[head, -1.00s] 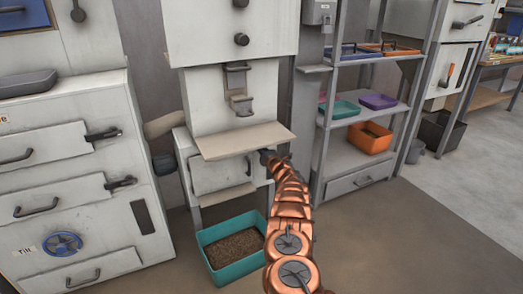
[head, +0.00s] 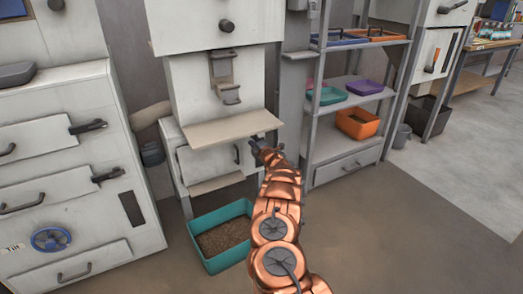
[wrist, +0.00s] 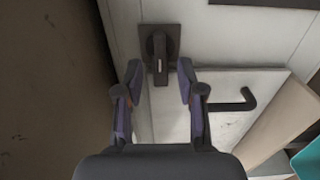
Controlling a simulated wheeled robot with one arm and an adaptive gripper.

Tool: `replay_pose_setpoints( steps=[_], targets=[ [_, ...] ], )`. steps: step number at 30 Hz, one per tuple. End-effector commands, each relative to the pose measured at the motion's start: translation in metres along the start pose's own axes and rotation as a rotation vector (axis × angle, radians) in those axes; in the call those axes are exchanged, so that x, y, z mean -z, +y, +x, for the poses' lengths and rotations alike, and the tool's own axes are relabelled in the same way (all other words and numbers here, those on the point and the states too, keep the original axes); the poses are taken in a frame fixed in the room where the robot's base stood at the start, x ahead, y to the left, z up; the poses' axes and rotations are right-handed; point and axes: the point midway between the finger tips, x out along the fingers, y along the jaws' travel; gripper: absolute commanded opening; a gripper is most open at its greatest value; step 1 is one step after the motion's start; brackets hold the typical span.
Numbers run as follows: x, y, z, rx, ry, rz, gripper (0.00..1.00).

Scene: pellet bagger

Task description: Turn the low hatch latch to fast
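The low hatch latch (wrist: 161,68) is a dark lever on a square dark plate, with a small pale mark on it. In the wrist view it points down the picture, its lower end between my fingertips. My gripper (wrist: 160,80) is open, one finger on each side, with a gap visible on both sides. In the head view my gripper (head: 257,148) is at the right end of the pale hatch (head: 208,160), below the sloped shelf; the latch is hidden there. The hatch's dark handle (wrist: 235,103) lies right of my fingers in the wrist view.
The sloped tan shelf (head: 222,130) juts out just above my gripper. A teal bin of pellets (head: 198,226) stands on the floor below. The rack (head: 312,145) stands close on the right. A drawer cabinet (head: 95,225) is on the left. Floor on the right is open.

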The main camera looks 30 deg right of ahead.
Motion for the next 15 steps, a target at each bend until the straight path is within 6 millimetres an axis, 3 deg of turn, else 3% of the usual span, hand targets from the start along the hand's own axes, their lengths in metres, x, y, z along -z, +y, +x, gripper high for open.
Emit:
replay_pose_setpoints(
  steps=[15],
  targets=[
    [-0.002,0.0,-0.053,0.002,-0.004,0.002,0.39]
  ],
)
